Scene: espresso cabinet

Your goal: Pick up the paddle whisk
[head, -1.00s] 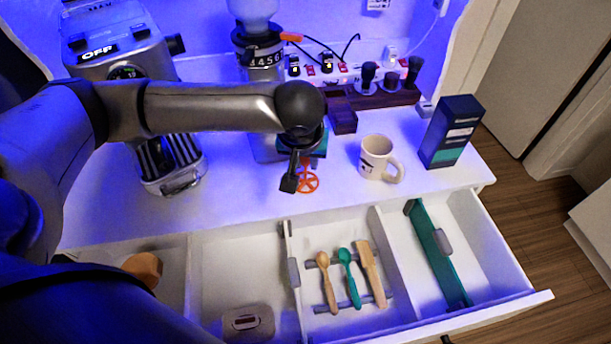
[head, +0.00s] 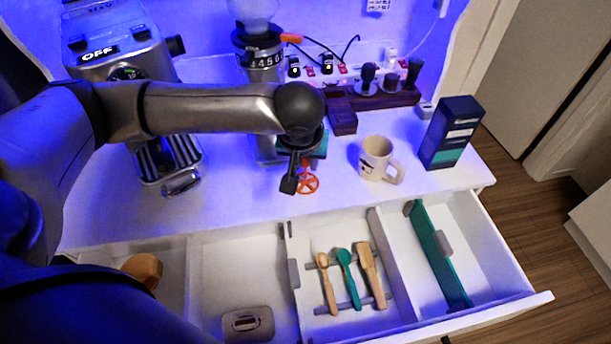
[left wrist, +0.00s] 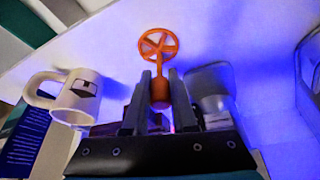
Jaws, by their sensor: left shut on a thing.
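The orange paddle whisk (head: 307,183) has a round spoked head and shows below my left gripper (head: 291,184) in the head view, over the white counter. In the left wrist view, the whisk's spoked head (left wrist: 158,44) points away from me. Its thick orange end lies between the two grey fingers of my left gripper (left wrist: 159,92), which are shut on it. I cannot tell whether the whisk is clear of the counter. The gripper and arm hide part of it in the head view. My right gripper is not in view.
A cream mug (head: 374,160) stands to the right of the whisk, with a dark box (head: 451,132) beyond it. The grinder (head: 262,60) is behind and the espresso machine (head: 122,60) to the left.

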